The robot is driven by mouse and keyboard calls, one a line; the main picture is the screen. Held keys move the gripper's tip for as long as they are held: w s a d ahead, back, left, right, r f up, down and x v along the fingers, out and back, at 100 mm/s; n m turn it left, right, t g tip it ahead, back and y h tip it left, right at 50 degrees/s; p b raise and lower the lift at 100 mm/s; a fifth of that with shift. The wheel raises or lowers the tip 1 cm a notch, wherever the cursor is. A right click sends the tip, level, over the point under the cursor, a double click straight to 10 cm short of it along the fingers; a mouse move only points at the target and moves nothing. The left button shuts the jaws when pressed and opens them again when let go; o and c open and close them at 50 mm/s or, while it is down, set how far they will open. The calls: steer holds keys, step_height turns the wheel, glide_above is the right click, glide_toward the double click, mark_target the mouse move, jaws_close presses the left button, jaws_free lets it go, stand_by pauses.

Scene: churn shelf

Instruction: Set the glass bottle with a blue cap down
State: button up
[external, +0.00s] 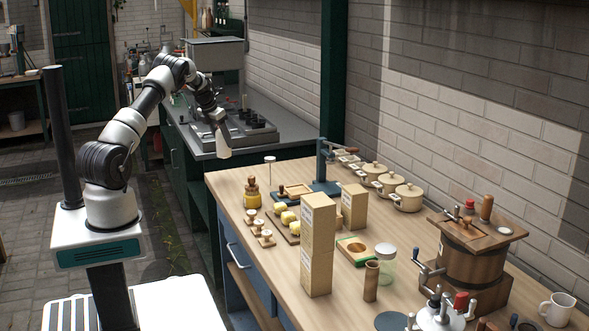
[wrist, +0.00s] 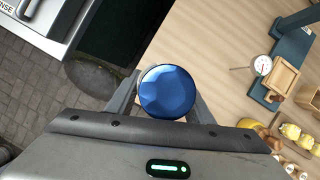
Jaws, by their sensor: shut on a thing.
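The bottle's round blue cap (wrist: 167,91) fills the middle of the wrist view, between the two fingers of my gripper (wrist: 163,98). The bottle's body is hidden below the cap there. In the external view my gripper (external: 217,116) points down, shut on the pale bottle (external: 224,146). The bottle hangs nearly upright, near the far left corner of the wooden table (external: 230,187). Its base looks clear of the tabletop, but the exact height is hard to tell. The cap cannot be made out in the external view.
The table's far left end has bare wood. A thermometer (wrist: 263,66) and a blue-green stand (external: 322,170) are nearby. Tan boxes (external: 318,245), cream pots (external: 408,197) and a wooden churn (external: 470,262) stand farther right. A dark gap (wrist: 118,35) borders the table edge.

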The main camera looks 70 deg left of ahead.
mark_target(217, 144)
step_height(217, 144, down, 8)
steer(key=shift+f, duration=0.15)
stand_by(0.3)
steer(key=shift+f, duration=0.2)
steer(key=o, duration=1.5)
steer(key=shift+s+r, duration=0.1)
steer(key=shift+r, duration=0.4)
steer(key=v, duration=1.1)
steer(key=shift+s+r, duration=0.1)
